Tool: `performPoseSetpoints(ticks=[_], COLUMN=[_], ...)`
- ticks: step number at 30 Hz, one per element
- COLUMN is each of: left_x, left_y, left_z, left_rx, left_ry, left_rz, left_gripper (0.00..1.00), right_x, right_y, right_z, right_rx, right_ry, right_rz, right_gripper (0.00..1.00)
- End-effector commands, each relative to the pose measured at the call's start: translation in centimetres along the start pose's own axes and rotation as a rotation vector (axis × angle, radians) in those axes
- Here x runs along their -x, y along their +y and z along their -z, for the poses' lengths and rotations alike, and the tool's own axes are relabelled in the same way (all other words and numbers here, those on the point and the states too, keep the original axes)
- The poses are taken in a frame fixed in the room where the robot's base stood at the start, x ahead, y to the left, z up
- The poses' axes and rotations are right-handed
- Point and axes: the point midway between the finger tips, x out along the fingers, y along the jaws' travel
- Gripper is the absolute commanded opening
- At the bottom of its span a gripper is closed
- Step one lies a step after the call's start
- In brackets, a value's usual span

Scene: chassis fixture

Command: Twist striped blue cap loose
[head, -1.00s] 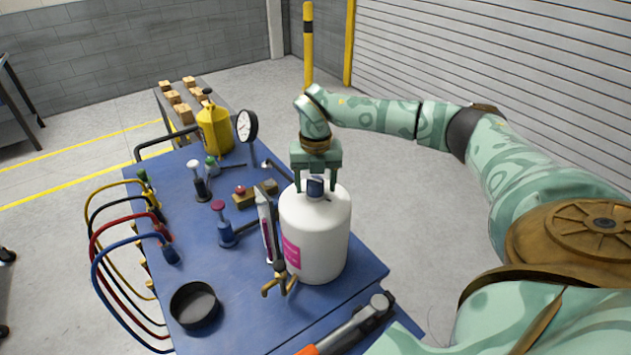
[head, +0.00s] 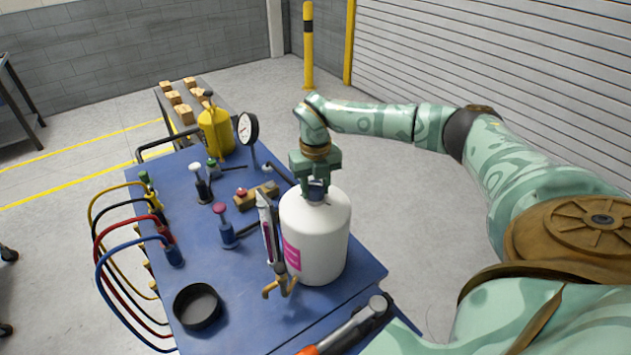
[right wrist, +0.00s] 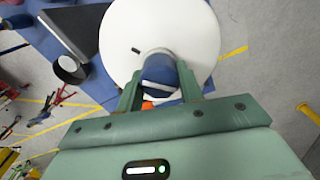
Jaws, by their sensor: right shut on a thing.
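The striped blue cap (right wrist: 160,77) sits on top of the white bottle (head: 316,240), which stands upright on the blue bench top. In the right wrist view the cap shows dark blue with a pale stripe. My right gripper (right wrist: 160,92) is above the bottle with a finger on each side of the cap, shut on it. In the head view the right gripper (head: 316,190) hides most of the cap. The bottle has a magenta label on its left side. My left gripper is not in view.
A charging cylinder with a brass fitting (head: 280,285) stands close left of the bottle. A black round dish (head: 197,306), blue, red, black and yellow hoses, a gauge (head: 247,128) and a yellow can (head: 215,132) share the bench (head: 250,325). An orange-handled tool (head: 345,330) lies in front.

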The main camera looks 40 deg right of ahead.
Motion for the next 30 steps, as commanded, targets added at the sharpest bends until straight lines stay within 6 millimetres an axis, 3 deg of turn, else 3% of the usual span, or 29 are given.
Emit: performPoseSetpoints(ticks=[17, 30], left_x=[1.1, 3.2], left_y=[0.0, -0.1], left_z=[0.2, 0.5], left_rx=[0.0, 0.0], left_ry=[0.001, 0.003], left_rz=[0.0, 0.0], left_gripper=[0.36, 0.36], right_x=[0.0, -0.1], right_y=[0.0, -0.1], right_z=[0.0, 0.0], right_rx=[0.124, 0.439], right_ry=[0.001, 0.002], right_rz=[0.001, 0.002], right_gripper=[0.1, 0.1])
